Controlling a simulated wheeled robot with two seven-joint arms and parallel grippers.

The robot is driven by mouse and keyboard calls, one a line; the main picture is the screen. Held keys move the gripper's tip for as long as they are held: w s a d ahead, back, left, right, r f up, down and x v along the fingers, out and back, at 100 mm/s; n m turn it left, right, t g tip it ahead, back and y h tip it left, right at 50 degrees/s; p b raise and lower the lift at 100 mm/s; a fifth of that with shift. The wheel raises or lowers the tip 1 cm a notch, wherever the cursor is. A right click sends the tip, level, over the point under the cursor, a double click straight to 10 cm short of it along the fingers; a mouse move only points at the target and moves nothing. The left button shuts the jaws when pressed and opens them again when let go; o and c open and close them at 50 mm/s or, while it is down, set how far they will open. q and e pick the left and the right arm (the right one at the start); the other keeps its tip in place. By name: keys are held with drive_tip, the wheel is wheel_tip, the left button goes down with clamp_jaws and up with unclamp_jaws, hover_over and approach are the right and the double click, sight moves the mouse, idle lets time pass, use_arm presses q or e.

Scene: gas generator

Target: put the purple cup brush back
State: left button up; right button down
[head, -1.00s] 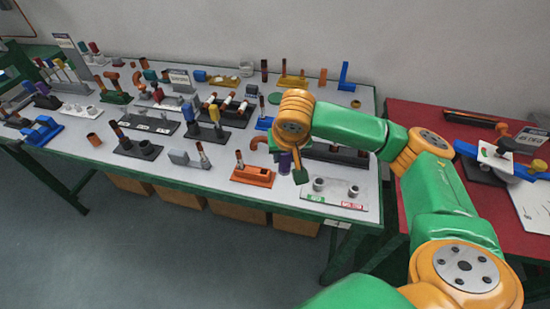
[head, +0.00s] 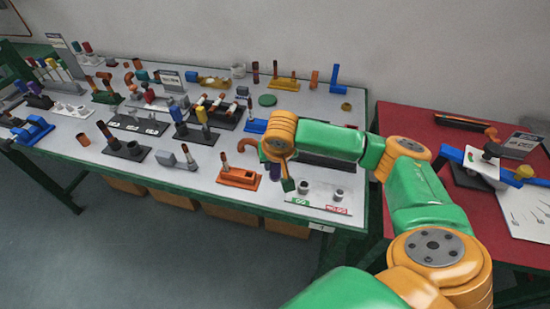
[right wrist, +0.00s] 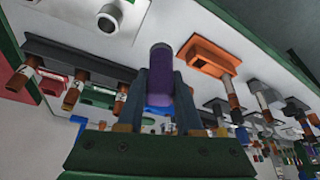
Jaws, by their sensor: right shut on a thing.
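The purple cup brush (right wrist: 160,75) shows as a purple cylinder between the two fingers of my right gripper (right wrist: 160,90) in the right wrist view. The gripper is shut on it. In the head view my right gripper (head: 287,183) hangs over the front right part of the table, between the orange block and the white GO/NO-GO plate. A bit of purple (head: 275,171) shows beside it there, partly hidden by the arm. I cannot tell whether the brush touches the table. My left gripper is in neither view now.
The white plate (head: 320,197) with two grey rings is just right. Dark stands with pins and gauges crowd the table. A red table (head: 390,125) stands at the right.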

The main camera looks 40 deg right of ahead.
drive_tip(key=shift+f, duration=0.45)
drive_tip(key=shift+r, duration=0.1)
drive_tip(key=shift+p, duration=0.45)
idle(0.3)
drive_tip(key=shift+p, duration=0.55)
drive_tip(key=shift+f, duration=0.2)
